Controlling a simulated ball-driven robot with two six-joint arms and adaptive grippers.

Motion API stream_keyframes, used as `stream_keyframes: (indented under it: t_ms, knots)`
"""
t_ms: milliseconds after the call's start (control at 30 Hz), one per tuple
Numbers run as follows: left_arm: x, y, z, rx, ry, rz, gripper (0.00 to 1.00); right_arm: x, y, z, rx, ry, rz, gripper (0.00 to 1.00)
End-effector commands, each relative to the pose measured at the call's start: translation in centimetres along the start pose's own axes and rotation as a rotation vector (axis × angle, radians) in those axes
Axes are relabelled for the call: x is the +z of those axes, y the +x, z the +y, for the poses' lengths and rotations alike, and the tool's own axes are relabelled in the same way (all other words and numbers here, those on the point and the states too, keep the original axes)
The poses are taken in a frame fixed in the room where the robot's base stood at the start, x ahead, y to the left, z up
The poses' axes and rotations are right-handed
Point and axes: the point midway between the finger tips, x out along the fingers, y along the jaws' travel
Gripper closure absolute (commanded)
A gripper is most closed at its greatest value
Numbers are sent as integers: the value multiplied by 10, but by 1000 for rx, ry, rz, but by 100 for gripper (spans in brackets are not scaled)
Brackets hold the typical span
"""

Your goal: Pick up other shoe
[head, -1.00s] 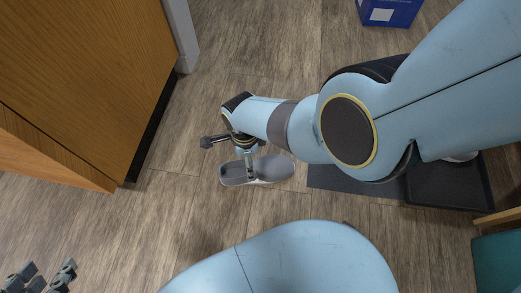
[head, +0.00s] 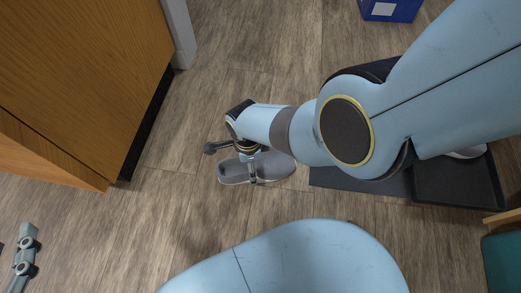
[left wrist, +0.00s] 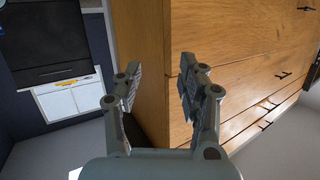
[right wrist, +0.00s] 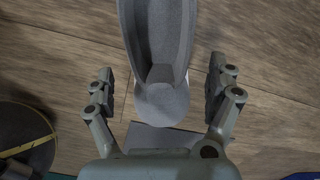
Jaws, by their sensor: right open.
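A grey slip-on shoe (head: 234,173) lies on the wood-look floor below my right arm in the head view. My right gripper (head: 252,171) is directly over it, hiding part of its middle. In the right wrist view the shoe (right wrist: 155,75) runs between the two spread fingers of my right gripper (right wrist: 162,82), with a gap on each side. Another shoe (head: 468,153) shows partly on a dark tray (head: 460,190), mostly hidden by my arm. My left gripper (left wrist: 160,80) is open and empty in front of the wooden cabinet; it also shows at the head view's lower left (head: 25,255).
A wooden cabinet (head: 80,80) stands at the left. A dark mat (head: 355,183) lies right of the shoe, beside the tray. A blue box (head: 392,9) is at the top. A teal-topped piece (head: 505,262) is at the lower right. Floor left of the shoe is clear.

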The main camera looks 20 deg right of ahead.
Motion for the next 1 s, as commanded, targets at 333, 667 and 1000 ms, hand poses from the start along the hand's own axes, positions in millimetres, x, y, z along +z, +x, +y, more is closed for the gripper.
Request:
stream_keyframes:
  t_ms: [333,667,1000]
  knots:
    - [-79,24,-2,2,30,311,60,0,17,1,2,0,1,12]
    - [-122,25,-2,4,47,478,60,0,23,0,0,0,0,12]
    - [-123,25,-2,4,47,479,60,0,23,0,0,0,0,29]
